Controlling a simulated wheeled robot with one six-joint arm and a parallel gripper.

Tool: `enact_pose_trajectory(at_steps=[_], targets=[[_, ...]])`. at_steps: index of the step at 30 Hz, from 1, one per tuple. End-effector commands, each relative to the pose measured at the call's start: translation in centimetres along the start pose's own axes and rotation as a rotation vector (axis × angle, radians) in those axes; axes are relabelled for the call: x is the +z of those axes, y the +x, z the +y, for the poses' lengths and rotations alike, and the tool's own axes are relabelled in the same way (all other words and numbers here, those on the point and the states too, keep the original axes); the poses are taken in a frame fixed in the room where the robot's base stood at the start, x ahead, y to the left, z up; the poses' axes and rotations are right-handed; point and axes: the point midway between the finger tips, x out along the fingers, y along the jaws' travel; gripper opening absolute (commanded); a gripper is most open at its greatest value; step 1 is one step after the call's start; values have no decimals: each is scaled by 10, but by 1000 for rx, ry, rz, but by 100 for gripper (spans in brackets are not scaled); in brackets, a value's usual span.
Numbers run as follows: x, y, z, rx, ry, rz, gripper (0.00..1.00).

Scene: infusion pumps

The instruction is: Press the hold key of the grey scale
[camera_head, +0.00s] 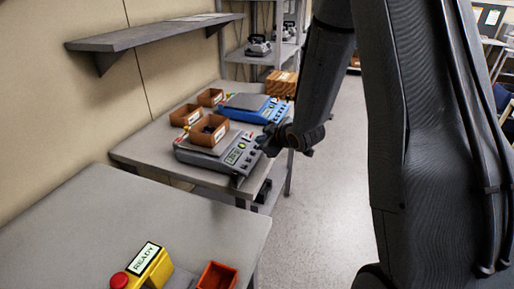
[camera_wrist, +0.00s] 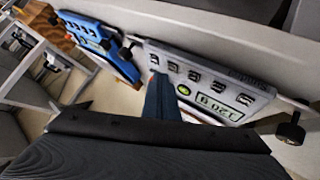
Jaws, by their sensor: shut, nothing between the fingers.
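The grey scale (camera_head: 188,153) stands on the farther table with a brown box of dark parts on its pan. Its front panel faces my arm and has a lit display and a row of dark keys. In the wrist view the grey scale (camera_wrist: 237,88) appears upside down, with several keys, a round green mark and the display. The key labels are too small to read, so I cannot tell which is hold. My gripper (camera_head: 266,143) is at the scale's right front, shut and empty. In the wrist view its fingers (camera_wrist: 163,92) overlap the panel's left part; contact is unclear.
A blue scale (camera_head: 250,107) stands behind the grey one; it shows in the wrist view too (camera_wrist: 95,40). Small brown boxes (camera_head: 186,115) stand to the left. The near table (camera_head: 100,215) holds a yellow READY box (camera_head: 150,270) and a red bin (camera_head: 217,276). Floor at right is clear.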

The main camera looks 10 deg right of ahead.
Motion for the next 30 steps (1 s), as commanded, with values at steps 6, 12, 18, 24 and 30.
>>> enact_pose_trajectory(at_steps=[6,12,18,24,30], targets=[[1,1,-1,0,0,0,0],[4,6,-4,-1,0,0,0],[4,6,-5,0,0,0,0],[4,6,-5,0,0,0,0],[5,7,-6,0,0,0,0]])
